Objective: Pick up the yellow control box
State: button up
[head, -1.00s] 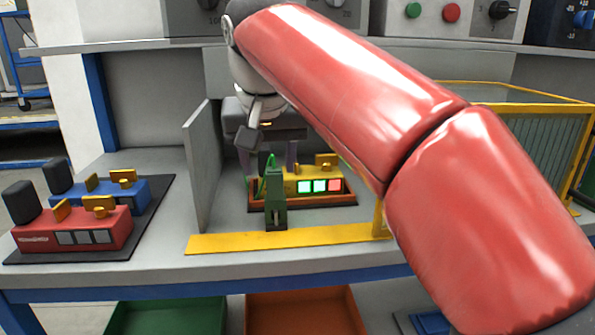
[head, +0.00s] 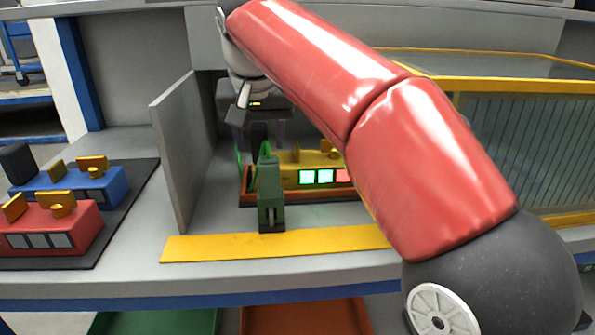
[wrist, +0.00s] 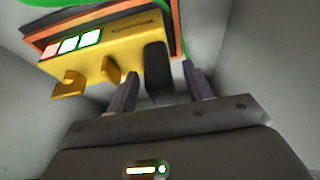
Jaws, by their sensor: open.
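The yellow control box (head: 291,180) has several lit panels and yellow knobs on top. It sits in an orange-brown tray (head: 318,195) on the bench, partly hidden by a green clamp (head: 270,195) in front and by my arm. The box also shows in the wrist view (wrist: 105,62), with a black upright block (wrist: 157,72) at one end. My gripper (head: 268,142) is open and empty, just above and behind the box's left end. In the wrist view its two purple fingers (wrist: 162,82) appear on either side of the black block; contact cannot be told.
A grey partition (head: 175,150) stands left of the box. A yellow strip (head: 210,247) marks the bay's front edge. Red (head: 85,222) and blue (head: 112,185) boxes lie on a dark mat further left. A yellow-framed mesh enclosure (head: 525,150) stands right.

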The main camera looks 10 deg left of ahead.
jog(key=shift+w+f, duration=0.25)
jog(key=shift+f, duration=0.45)
grip_shut()
